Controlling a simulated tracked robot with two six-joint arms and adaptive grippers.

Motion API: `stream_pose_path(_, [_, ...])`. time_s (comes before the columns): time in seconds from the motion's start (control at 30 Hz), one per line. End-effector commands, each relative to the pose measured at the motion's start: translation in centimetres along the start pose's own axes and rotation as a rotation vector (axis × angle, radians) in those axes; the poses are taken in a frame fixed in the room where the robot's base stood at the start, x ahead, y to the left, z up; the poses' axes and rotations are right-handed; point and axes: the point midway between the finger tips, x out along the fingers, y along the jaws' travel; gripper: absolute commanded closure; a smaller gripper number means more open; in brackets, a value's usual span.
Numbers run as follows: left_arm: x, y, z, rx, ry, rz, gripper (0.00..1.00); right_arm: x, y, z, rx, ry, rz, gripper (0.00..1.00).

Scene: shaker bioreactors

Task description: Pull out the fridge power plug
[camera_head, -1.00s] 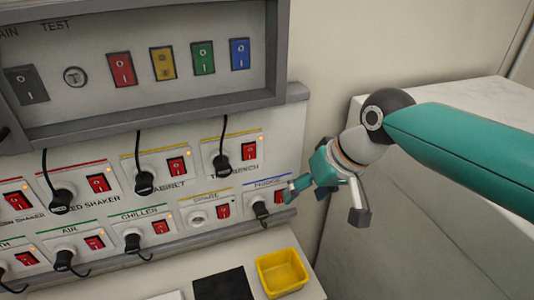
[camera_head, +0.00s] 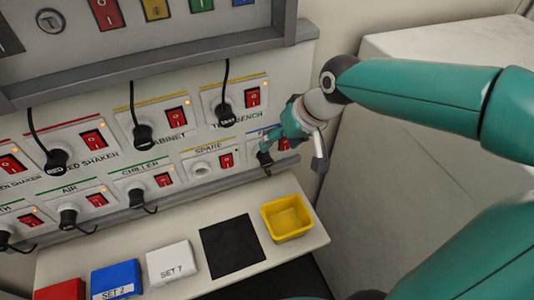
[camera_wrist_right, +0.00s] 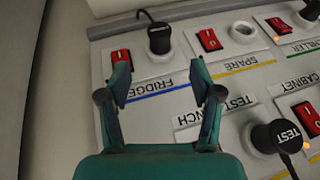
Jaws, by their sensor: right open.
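The fridge power plug is a black plug (camera_wrist_right: 159,38) in its socket on the panel, beside a red switch (camera_wrist_right: 121,57). The FRIDGE label (camera_wrist_right: 155,85) with its blue line is upside down in the right wrist view. In the head view the plug (camera_head: 265,159) shows at the panel's right end, and my gripper partly hides its outlet. My right gripper (camera_head: 292,158) is open in front of this outlet. In the wrist view its fingers (camera_wrist_right: 160,84) are spread over the label, with the plug beyond the fingertips, apart from them. My left gripper is not in view.
The empty SPARE socket (camera_head: 202,168) and the TEST plug (camera_head: 226,115) are neighbours. Below, a shelf (camera_head: 215,287) holds a yellow tray (camera_head: 287,217), a black pad (camera_head: 231,247) and coloured blocks. A pale box-like surface (camera_head: 440,45) stands at right.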

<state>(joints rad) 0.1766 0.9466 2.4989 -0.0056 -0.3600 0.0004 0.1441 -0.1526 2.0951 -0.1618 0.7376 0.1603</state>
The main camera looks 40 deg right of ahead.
Motion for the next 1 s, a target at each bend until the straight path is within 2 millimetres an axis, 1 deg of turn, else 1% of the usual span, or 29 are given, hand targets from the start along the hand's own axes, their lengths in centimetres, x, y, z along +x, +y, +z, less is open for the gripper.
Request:
stream_pose_path(0.03, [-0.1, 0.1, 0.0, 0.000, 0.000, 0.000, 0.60, 1.1, 0.0, 0.1, 0.001, -0.006, 0.001, 0.36])
stream_pose_path(0.2, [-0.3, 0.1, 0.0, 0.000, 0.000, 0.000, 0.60, 4.4, 0.0, 0.1, 0.001, -0.007, 0.001, 0.36])
stream_pose_path(0.3, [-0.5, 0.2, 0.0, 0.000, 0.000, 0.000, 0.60, 6.0, 0.0, 0.1, 0.000, -0.006, 0.001, 0.36])
stream_pose_path(0.43, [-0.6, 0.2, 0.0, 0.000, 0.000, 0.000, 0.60, 7.5, 0.0, 0.1, 0.001, -0.004, 0.001, 0.36])
stream_pose_path(0.6, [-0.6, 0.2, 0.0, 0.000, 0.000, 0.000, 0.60, 8.6, 0.0, 0.0, 0.001, -0.001, 0.001, 0.36])
stream_pose_path(0.9, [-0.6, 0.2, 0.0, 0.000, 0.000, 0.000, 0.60, 8.7, 0.0, 0.0, 0.000, 0.000, 0.000, 0.36])
stream_pose_path(0.97, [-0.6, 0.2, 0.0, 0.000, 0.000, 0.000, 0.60, 8.7, 0.0, 0.0, 0.000, 0.000, 0.000, 0.46])
stream_pose_path(1.0, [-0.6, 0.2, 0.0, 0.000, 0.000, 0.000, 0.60, 8.7, 0.0, 0.0, 0.000, 0.000, 0.000, 0.52])
